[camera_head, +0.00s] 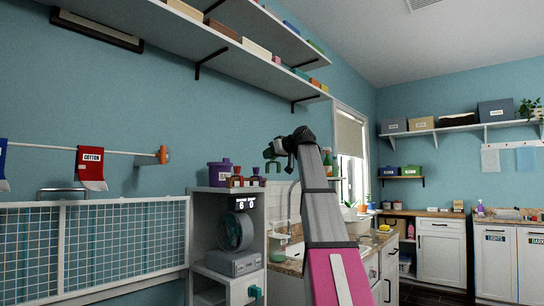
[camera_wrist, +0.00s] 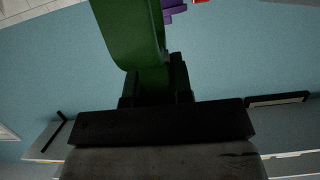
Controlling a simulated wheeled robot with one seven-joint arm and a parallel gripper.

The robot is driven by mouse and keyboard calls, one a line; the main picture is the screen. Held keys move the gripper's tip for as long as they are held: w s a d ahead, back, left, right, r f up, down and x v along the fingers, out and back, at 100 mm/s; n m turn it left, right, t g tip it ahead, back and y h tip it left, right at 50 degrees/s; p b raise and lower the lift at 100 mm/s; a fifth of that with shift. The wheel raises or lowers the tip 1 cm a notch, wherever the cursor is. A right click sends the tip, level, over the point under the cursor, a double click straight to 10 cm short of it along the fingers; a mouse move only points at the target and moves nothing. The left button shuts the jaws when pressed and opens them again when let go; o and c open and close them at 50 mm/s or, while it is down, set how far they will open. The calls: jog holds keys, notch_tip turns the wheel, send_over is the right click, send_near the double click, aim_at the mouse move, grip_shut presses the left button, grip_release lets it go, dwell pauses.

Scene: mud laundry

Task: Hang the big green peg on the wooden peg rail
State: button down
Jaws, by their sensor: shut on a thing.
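My gripper (camera_head: 273,153) is raised in front of the blue wall, right of and a little above the grey cabinet's top. It is shut on the big green peg (camera_head: 268,167), which shows small and dark below the fingers. In the wrist view the green peg (camera_wrist: 130,35) is large and close, its lower end between the dark fingers of my gripper (camera_wrist: 153,85). A small brown row (camera_head: 245,182) with small coloured pieces above it stands on the cabinet top. I cannot tell for sure whether this is the wooden peg rail.
A purple pot (camera_head: 221,174) stands on the grey cabinet (camera_head: 205,228), left of the brown row. A long wall shelf (camera_head: 235,52) runs above. A rod with a red cotton cloth (camera_head: 91,168) and a white mesh rack (camera_head: 100,245) are at left. A sink counter lies behind my arm.

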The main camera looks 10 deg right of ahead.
jog(key=r+x, duration=0.1)
jog(key=x, duration=0.3)
jog(key=r+x, duration=0.1)
jog(key=x, duration=0.4)
jog(key=r+x, duration=0.1)
jog(key=x, duration=0.4)
jog(key=shift+w+a+r, duration=0.1)
jog(key=shift+w+a, duration=0.25)
jog(key=shift+w, duration=0.2)
jog(key=shift+f, duration=2.05)
jog(key=c, duration=0.9)
grip_release()
jog(key=shift+c, duration=0.2)
